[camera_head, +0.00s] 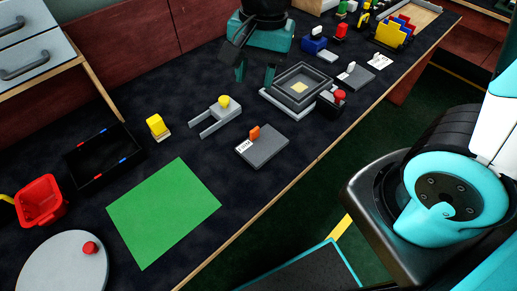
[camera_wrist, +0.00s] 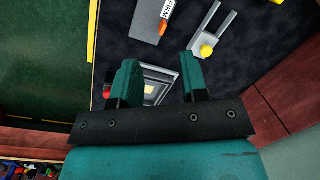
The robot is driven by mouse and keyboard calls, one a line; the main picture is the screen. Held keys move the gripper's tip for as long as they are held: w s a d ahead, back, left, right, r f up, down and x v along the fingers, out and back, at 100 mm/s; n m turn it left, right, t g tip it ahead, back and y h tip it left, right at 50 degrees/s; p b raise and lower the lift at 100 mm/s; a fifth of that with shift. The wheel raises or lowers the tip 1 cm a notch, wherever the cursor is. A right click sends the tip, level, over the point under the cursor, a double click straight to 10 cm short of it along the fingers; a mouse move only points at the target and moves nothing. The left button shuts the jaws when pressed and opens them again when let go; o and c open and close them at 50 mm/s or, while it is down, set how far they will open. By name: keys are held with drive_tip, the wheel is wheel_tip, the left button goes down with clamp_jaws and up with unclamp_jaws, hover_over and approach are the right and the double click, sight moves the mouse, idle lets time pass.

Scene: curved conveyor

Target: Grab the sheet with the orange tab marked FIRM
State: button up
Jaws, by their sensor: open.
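The sheet (camera_head: 264,150) is a flat dark grey plate lying on the dark tabletop in the middle of the head view. An orange tab (camera_head: 254,132) stands on its far left edge, beside a white label (camera_head: 244,145) marked FIRM. In the wrist view the sheet (camera_wrist: 147,22) shows at the top, with the orange tab (camera_wrist: 164,30). My gripper (camera_head: 255,73) is open and empty. It is above the table, farther back than the sheet and apart from it. Its two fingers (camera_wrist: 160,82) show in the wrist view with a grey tray between them.
The square grey tray (camera_head: 272,98) and a red-button box (camera_head: 331,102) stand beyond the sheet. A grey fork with a yellow knob (camera_head: 221,114) lies left of it. A green mat (camera_head: 163,212) lies nearer. Another grey plate (camera_head: 357,77) with a white tab lies farther right.

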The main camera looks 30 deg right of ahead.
drive_tip(key=w+d+f+m+h, duration=0.1)
drive_tip(key=w+d+f+m, duration=0.1)
drive_tip(key=w+f+m, duration=0.4)
drive_tip(key=b, duration=0.1)
hover_over(253, 131)
drive_tip(key=shift+m, duration=0.4)
drive_tip(key=f, duration=1.1)
drive_tip(key=shift+s+f, duration=0.3)
drive_tip(key=shift+s, duration=0.05)
drive_tip(key=shift+w+f, duration=0.25)
drive_tip(key=shift+f, duration=1.2)
drive_tip(key=shift+w+f, duration=0.2)
drive_tip(key=shift+f, duration=1.25)
clamp_jaws()
